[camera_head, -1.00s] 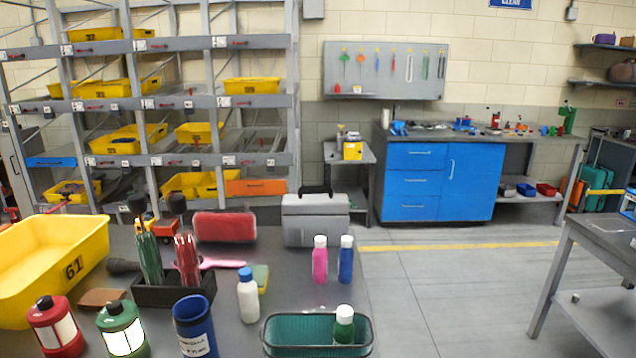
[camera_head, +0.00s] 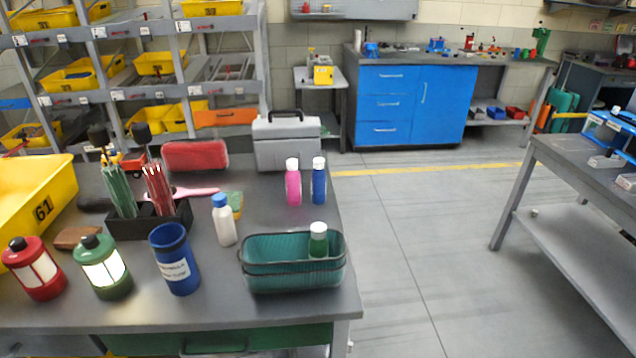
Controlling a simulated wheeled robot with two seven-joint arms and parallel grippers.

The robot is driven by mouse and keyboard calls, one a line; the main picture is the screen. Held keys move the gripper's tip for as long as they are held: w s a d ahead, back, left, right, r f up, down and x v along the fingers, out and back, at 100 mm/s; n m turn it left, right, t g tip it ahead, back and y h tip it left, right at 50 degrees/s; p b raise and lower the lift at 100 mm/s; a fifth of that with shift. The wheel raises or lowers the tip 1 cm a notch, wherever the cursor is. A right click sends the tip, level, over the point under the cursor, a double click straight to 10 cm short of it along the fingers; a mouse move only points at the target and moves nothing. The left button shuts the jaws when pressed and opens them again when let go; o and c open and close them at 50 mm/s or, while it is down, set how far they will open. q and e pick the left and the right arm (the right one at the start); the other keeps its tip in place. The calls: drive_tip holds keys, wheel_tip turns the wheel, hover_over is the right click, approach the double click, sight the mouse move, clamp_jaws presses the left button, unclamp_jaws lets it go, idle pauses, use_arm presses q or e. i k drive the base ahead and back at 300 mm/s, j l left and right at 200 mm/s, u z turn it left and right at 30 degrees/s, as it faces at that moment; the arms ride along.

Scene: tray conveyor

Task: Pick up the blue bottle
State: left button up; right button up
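The blue bottle (camera_head: 319,184) has a white cap and stands upright on the grey table (camera_head: 210,316) near its right edge. It is just right of a pink bottle (camera_head: 293,185) with a white cap, with a small gap between them. The blue bottle is behind the teal basket and in front of the grey toolbox. Neither of my grippers shows in the head view.
A teal basket (camera_head: 268,279) holding a green bottle (camera_head: 318,241) stands at the front right. A white bottle with a blue cap (camera_head: 223,221), a blue cup (camera_head: 176,262), lanterns (camera_head: 104,270) and a grey toolbox (camera_head: 286,147) surround it.

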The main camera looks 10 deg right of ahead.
sight(318, 176)
drive_tip(key=u, duration=0.55)
drive_tip(key=l+u, duration=0.5)
drive_tip(key=k+l+u, duration=0.1)
drive_tip(key=l+u, duration=0.35)
drive_tip(key=l, duration=0.25)
